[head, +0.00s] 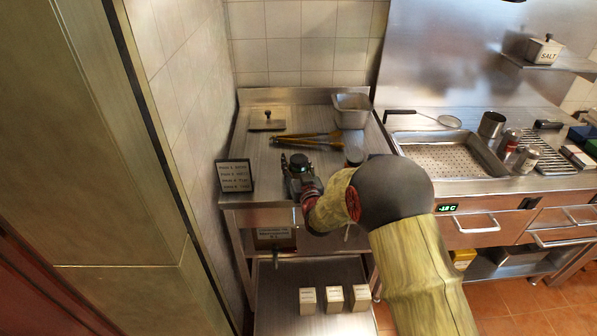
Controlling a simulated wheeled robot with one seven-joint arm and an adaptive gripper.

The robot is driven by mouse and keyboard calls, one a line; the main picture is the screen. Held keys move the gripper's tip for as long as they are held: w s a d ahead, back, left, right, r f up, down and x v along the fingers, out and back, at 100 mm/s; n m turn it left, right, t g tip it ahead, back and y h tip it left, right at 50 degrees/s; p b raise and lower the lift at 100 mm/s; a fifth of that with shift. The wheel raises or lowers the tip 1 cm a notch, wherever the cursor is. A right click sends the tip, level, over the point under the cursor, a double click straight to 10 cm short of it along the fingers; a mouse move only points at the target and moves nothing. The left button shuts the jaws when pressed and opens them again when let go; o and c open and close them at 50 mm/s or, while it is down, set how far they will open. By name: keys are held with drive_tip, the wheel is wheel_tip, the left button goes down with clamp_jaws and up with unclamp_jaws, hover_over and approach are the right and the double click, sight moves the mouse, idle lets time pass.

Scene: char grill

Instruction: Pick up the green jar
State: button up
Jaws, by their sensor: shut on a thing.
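My gripper (297,172) is over the front part of the steel side table (262,151), reaching in from the right. It is shut on a small jar, taken to be the green jar (299,160). Only the jar's dark round top shows clearly; my gripper hides most of its body, and its colour is hard to make out. I cannot tell whether its base touches the table top. A second small dark-topped jar (354,155) stands to the right, partly hidden by my arm.
A menu sign (235,176) stands close left of my gripper. Tongs (307,139), a flat press (267,121) and a metal pan (351,110) lie behind. A perforated steel basin (447,157) is to the right. Small boxes (333,299) sit on the lower shelf.

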drive_tip(key=c, duration=0.6)
clamp_jaws()
drive_tip(key=shift+r, duration=0.15)
